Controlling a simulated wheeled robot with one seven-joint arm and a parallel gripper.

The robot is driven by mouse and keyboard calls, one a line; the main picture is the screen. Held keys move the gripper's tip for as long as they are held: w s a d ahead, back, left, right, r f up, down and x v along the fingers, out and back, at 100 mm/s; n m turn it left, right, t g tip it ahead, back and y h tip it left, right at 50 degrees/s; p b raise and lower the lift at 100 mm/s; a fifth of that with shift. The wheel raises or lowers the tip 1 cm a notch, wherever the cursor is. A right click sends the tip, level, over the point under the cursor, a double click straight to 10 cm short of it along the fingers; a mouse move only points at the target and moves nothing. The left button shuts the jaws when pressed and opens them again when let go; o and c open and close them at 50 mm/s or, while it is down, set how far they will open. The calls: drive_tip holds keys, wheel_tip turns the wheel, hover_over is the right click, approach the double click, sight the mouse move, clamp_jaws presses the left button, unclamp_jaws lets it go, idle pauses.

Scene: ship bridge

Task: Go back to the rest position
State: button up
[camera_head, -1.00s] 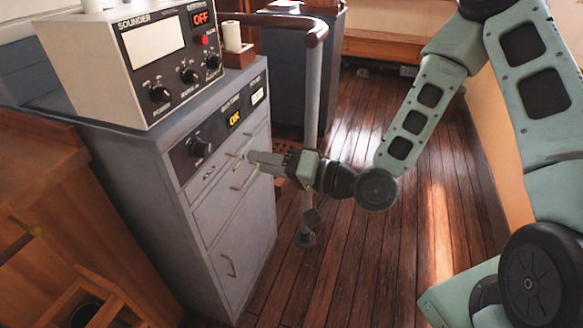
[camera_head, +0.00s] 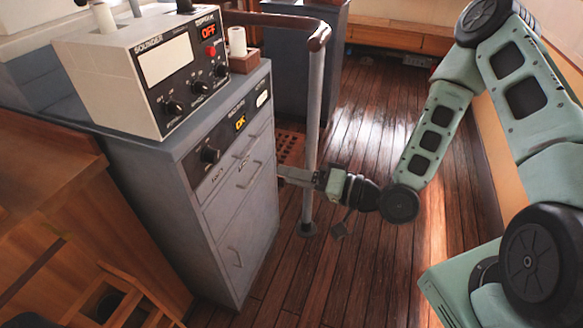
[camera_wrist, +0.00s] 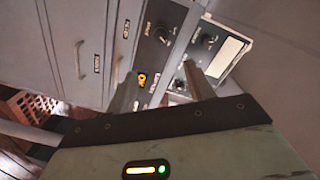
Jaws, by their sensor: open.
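My gripper (camera_head: 297,177) is in front of the grey cabinet (camera_head: 243,213), beside its right edge and close to the upright rail post. Its fingers point left toward the drawer fronts. In the wrist view my gripper (camera_wrist: 165,88) shows two fingers spread apart with nothing between them. Past the fingers are the cabinet's control panel (camera_wrist: 150,40) with a lit orange display and the drawer fronts (camera_wrist: 75,45) with their handles. I cannot tell the exact gap between the fingertips and the cabinet.
The sounder box (camera_head: 150,75), its display reading OFF, stands on the cabinet. A metal post (camera_head: 313,125) with a wooden handrail stands close to my gripper. Wooden furniture (camera_head: 85,240) is at the left. The plank floor (camera_head: 375,125) behind and right of my gripper is clear.

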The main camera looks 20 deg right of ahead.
wheel_tip(320, 180, down, 3)
drive_tip(key=s+a+n+g+h, duration=0.2)
drive_tip(key=s+n+g+h, duration=0.1)
drive_tip(key=n+g+h, duration=0.3)
drive_tip(key=s+d+r+n+g+h, duration=0.1)
drive_tip(key=s+r+n+g+h, duration=0.2)
drive_tip(key=s+r, duration=1.1)
drive_tip(key=s+g+h, duration=0.2)
drive_tip(key=h, duration=0.2)
drive_tip(key=shift+d, duration=0.15)
drive_tip(key=shift+s+r, duration=0.1)
